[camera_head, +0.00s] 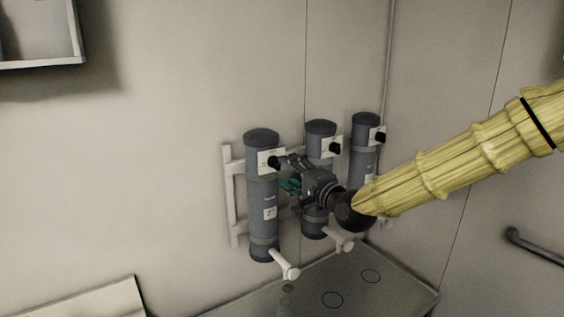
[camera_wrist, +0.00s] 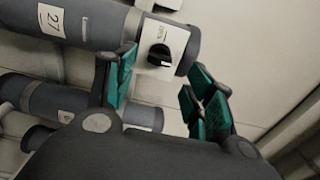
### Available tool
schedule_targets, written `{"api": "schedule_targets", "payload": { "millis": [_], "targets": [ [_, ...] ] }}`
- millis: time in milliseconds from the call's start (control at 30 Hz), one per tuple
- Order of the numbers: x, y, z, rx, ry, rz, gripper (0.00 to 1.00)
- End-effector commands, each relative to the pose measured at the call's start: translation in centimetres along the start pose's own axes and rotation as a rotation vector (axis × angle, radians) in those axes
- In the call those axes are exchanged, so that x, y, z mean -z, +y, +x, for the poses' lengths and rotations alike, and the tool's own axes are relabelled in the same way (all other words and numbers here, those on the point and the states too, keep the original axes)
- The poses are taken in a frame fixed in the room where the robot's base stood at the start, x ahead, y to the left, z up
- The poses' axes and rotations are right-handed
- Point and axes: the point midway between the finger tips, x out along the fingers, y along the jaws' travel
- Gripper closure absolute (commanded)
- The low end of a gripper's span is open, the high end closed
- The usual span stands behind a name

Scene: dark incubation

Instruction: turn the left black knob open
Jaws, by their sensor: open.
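The left black knob (camera_head: 273,162) sits on a white label plate near the top of the left grey cylinder (camera_head: 262,205). In the wrist view the knob (camera_wrist: 160,55) shows on its white plate, close to the space between my fingertips. My gripper (camera_head: 285,172) is just right of the left knob in the head view. Its teal-padded fingers (camera_wrist: 162,68) are spread apart with nothing between them that I can see clearly gripped. I cannot tell whether a finger touches the knob.
A middle cylinder (camera_head: 320,140) and a right cylinder (camera_head: 364,165) stand beside it, each with a black knob. They hang on a white wall frame (camera_head: 229,190). White pipe handles (camera_head: 287,266) stick out below. A grey surface (camera_head: 300,292) lies underneath, and a handrail (camera_head: 535,248) is at right.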

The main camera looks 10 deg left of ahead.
Motion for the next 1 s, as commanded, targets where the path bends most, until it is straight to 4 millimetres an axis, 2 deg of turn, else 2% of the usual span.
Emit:
{"api": "schedule_targets", "payload": {
  "millis": [100, 333, 767, 833, 1000],
  "targets": [
    [-0.1, -0.3, 1.7, 0.000, -0.001, -0.002, 0.46],
    [0.0, -0.1, 3.9, -0.001, 0.000, -0.002, 0.46],
    [0.0, 0.1, 4.7, 0.000, 0.000, -0.001, 0.46],
    [0.0, 0.1, 4.7, 0.000, 0.000, -0.001, 0.54],
    [0.0, 0.0, 4.7, 0.000, 0.001, -0.001, 0.85]
  ]
}}
